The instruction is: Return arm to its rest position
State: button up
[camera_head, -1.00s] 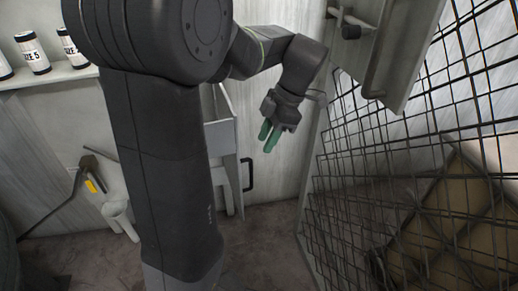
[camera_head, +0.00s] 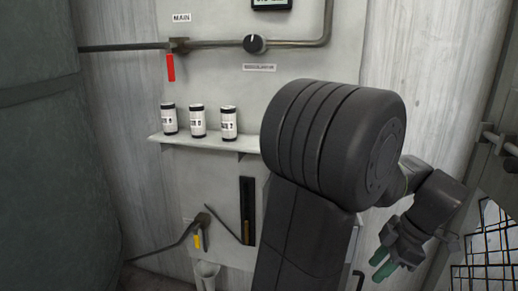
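My arm rises in the lower middle of the head view and bends over to the right. My gripper (camera_head: 376,269) hangs at the lower right with its two green fingers pointing down and left. The fingers appear a little apart, with nothing seen between them. It is in front of the wall, well right of the shelf and its cans.
A shelf (camera_head: 196,143) on the grey panel holds three labelled cans (camera_head: 198,122). Above are a pipe with a black knob (camera_head: 254,44) and a red handle (camera_head: 170,67). A yellow-marked lever (camera_head: 198,240) is below. Wire mesh (camera_head: 489,255) stands at the lower right.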

aim_at(359, 286)
jog(key=b+x, duration=0.2)
jog(key=x, duration=0.6)
jog(key=shift+f, duration=0.25)
jog(key=shift+a+r, duration=0.1)
jog(key=shift+a, duration=0.05)
